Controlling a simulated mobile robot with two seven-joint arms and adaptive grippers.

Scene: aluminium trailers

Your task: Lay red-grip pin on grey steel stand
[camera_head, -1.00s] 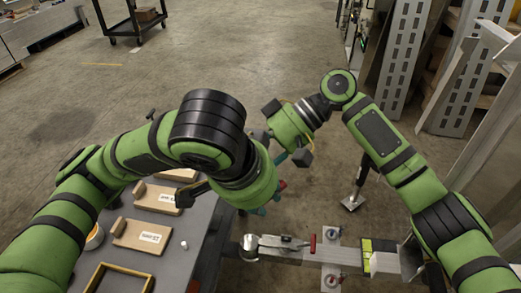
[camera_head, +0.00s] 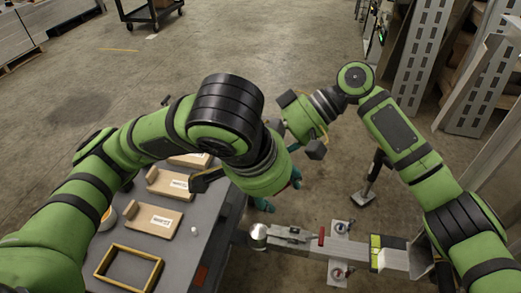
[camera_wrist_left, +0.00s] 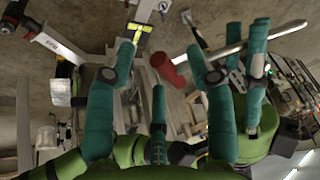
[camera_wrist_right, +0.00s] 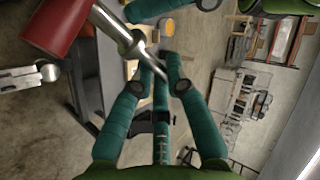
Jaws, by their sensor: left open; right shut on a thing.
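The red-grip pin shows its red grip (camera_wrist_left: 168,69) and bright metal shaft (camera_wrist_left: 282,30) in the left wrist view. My right gripper (camera_wrist_right: 165,84) is shut on the pin's shaft; in the right wrist view the red grip is at upper left. My left gripper (camera_wrist_left: 158,82) is open and empty, close to the red grip and the right fingers. In the head view my left arm hides most of both hands and the pin. The grey stand (camera_head: 205,240), a flat-topped one, is at lower left in the head view, beside the hands.
Several wooden blocks (camera_head: 152,219), a yellowish frame (camera_head: 128,267) and a small white piece (camera_head: 194,231) lie on the stand. A metal trailer coupling (camera_head: 290,234) with a red lever reaches close to its right side. Tall perforated steel posts (camera_head: 410,60) stand at upper right.

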